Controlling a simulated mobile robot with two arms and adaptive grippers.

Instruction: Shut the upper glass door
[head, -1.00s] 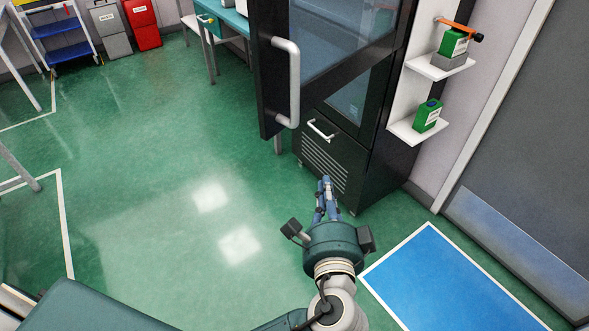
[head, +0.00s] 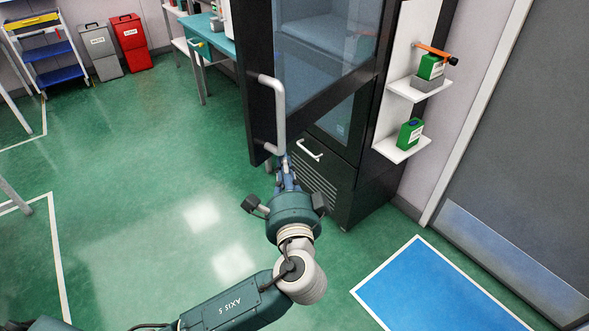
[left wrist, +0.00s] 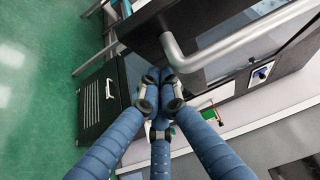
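The upper glass door (head: 325,40) of the black cabinet stands open, its black-framed free edge swung out toward me. Its pale grey bar handle (head: 280,115) runs down near that edge. The handle also shows in the left wrist view (left wrist: 235,40), just beyond the fingers. My left gripper (head: 286,165) is by the lower end of the handle. In the left wrist view its blue fingers (left wrist: 156,80) are drawn together with nothing seen between them. Whether they touch the handle or door is unclear. My right gripper is not in view.
The cabinet's lower drawer front (head: 325,160) with a small handle is closed. White wall shelves (head: 400,147) with green bottles stand to the right. A blue floor mat (head: 430,290) lies at right. Open green floor (head: 150,170) is at left; bins and a trolley stand far back.

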